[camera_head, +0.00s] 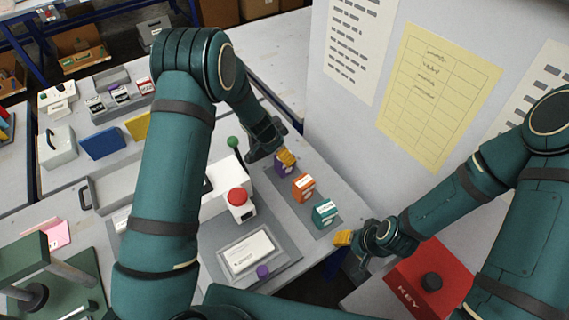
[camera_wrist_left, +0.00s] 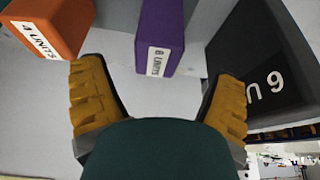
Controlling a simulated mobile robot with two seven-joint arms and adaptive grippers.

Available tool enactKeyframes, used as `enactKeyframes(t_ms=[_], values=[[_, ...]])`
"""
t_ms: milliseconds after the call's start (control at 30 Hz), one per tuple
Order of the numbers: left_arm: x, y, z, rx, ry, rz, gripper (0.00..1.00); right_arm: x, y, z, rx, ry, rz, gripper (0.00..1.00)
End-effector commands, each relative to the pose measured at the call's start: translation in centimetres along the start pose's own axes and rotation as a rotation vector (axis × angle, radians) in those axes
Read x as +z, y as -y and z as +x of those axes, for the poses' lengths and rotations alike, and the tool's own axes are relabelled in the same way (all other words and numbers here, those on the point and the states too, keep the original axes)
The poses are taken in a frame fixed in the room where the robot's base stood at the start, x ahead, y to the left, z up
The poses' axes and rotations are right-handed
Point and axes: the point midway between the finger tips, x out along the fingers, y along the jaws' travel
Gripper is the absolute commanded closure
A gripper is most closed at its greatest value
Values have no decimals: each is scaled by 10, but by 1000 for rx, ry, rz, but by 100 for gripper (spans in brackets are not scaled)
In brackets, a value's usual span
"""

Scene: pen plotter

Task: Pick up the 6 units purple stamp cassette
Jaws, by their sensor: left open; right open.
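The purple stamp cassette (camera_head: 281,170) stands at the far end of a row of cassettes on a grey mat, partly hidden by my left gripper in the head view. In the left wrist view the purple cassette (camera_wrist_left: 161,32) shows a white units label whose digit is hard to read. My left gripper (camera_head: 286,158) is open, just above the cassette. In the left wrist view its yellow fingertips (camera_wrist_left: 162,75) are spread to either side, with the cassette between and beyond them and nothing held. My right gripper (camera_head: 343,238) is open and empty near the table's right edge.
An orange cassette (camera_head: 303,187) and a teal cassette (camera_head: 325,212) stand in the same row; the orange one (camera_wrist_left: 42,28) is close to the left finger. A dark numbered block (camera_wrist_left: 262,75) is on the right. A machine with a red button (camera_head: 238,196) stands left of the row.

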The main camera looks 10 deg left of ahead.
Motion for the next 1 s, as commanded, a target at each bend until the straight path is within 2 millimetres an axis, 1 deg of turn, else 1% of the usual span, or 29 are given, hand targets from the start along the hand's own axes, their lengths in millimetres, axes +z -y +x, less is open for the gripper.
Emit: enactKeyframes(t_ms=[133, 300, 433, 567, 767, 867, 900, 967, 1000], values=[[0, -1, 10, 1, 1, -2, 13, 0, 0, -1, 0, 0, 0, 53], [-2, -4, 33, 1, 2, -1, 13, 0, 1, -3, -1, 0, 0, 53], [-2, -4, 48, 0, 1, -1, 13, 0, 1, -3, -1, 0, 0, 53], [-2, -4, 54, 0, 0, -2, 13, 0, 1, -3, -1, 0, 0, 53], [-2, -4, 54, 0, 0, -2, 13, 0, 1, -3, -1, 0, 0, 53], [-2, -4, 54, 0, 0, -2, 45, 0, 1, -3, -1, 0, 0, 53], [-2, -4, 54, 0, 0, -2, 59, 0, 1, -3, -1, 0, 0, 53], [-2, -4, 54, 0, 0, -2, 80, 0, 1, -3, -1, 0, 0, 53], [-2, -4, 54, 0, 0, -2, 87, 0, 1, -3, -1, 0, 0, 53]])
